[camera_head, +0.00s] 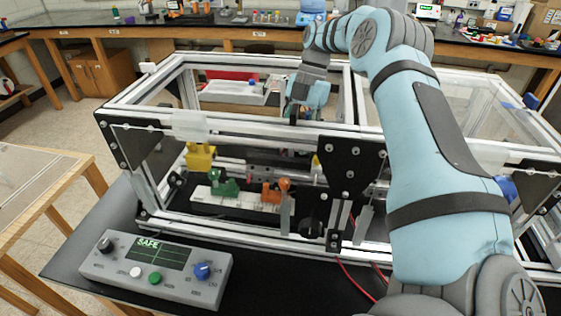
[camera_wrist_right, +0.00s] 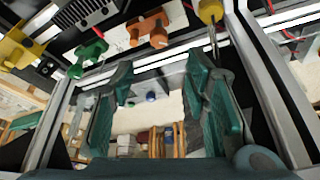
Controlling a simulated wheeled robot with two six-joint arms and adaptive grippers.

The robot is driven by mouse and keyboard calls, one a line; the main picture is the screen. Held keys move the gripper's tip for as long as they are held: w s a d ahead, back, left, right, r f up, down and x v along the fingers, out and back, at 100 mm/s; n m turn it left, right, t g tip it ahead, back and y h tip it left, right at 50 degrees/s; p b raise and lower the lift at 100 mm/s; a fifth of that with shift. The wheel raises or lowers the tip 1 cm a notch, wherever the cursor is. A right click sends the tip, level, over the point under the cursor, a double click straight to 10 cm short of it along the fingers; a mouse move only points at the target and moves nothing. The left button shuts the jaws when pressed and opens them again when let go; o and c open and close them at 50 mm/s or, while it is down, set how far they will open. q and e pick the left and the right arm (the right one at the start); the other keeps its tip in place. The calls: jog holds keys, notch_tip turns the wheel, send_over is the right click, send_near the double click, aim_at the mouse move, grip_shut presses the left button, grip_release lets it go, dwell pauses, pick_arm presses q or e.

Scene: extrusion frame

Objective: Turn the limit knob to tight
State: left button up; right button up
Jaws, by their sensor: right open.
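A grey control box (camera_head: 150,285) sits on the black bench at the lower left in the head view. Its green screen (camera_head: 159,251) reads SAFE. The labels are too small to read, so I cannot tell which is the limit knob. My right gripper (camera_head: 293,113) is inside the extrusion frame, well away from the box. In the right wrist view its green fingers (camera_wrist_right: 160,70) are apart, with nothing between them. My left gripper is not in view.
The extrusion frame (camera_head: 262,127) stands behind the box. Yellow (camera_head: 200,157), green (camera_head: 224,184) and orange (camera_head: 275,192) parts are in it. White (camera_head: 135,272) and green (camera_head: 154,278) buttons sit on the box. Red wires (camera_head: 355,280) lie to its right.

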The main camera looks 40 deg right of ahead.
jog(key=x, duration=1)
jog(key=shift+a+f+p, duration=0.1)
jog(key=shift+f+p, duration=0.05)
jog(key=shift+p, duration=0.25)
grip_shut()
jog(key=shift+w+f+m+b, duration=0.1)
jog(key=shift+m+b, duration=0.4)
jog(key=shift+m, duration=0.2)
jog(key=shift+t, duration=0.3)
grip_release()
jog(key=v, duration=1.2)
